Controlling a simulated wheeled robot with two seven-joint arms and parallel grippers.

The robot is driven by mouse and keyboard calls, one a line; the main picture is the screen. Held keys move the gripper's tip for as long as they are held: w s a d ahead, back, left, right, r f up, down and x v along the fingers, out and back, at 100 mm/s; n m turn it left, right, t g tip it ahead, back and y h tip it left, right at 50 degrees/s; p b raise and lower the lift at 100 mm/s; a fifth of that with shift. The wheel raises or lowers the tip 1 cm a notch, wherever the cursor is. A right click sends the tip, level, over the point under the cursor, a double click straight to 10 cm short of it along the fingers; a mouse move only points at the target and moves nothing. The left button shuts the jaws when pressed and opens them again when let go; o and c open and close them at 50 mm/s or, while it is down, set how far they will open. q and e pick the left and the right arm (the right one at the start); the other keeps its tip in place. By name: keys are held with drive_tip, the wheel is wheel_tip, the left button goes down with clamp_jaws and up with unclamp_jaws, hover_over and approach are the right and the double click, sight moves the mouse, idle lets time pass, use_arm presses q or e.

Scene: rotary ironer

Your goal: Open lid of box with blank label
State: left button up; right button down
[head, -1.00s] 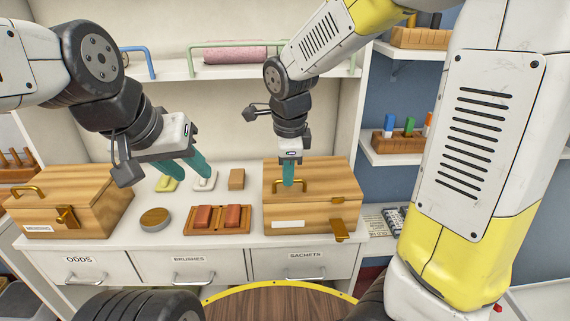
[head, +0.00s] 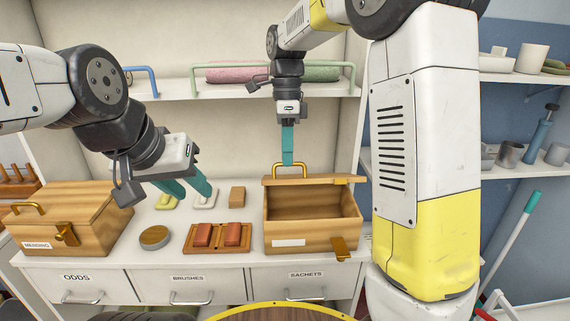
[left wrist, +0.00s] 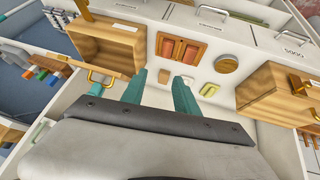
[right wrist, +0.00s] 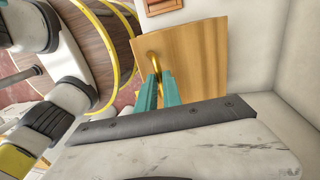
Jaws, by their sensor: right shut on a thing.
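The wooden box with the blank label (head: 290,243) stands at the right of the counter in the head view. Its lid (head: 330,181) is raised, showing the empty-looking inside. My right gripper (head: 287,162) is at the brass handle (head: 300,167) on the lid and is shut on it. The right wrist view shows its fingers (right wrist: 159,88) at the handle (right wrist: 153,62) on the lid face (right wrist: 195,55). The brass latch (head: 340,250) hangs at the box front. My left gripper (head: 190,190) is open and empty above the counter, left of the box.
A second wooden box (head: 75,222), labelled and closed, stands at the left. Between the boxes lie a round tin (head: 154,238), a tray with two red blocks (head: 218,237) and small blocks. A shelf (head: 180,86) with rolled towels runs behind my right gripper.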

drive_tip(key=shift+w+r, duration=0.3)
drive_tip(key=shift+w, duration=0.3)
drive_tip(key=shift+w+r, duration=0.25)
drive_tip(key=shift+w, duration=0.35)
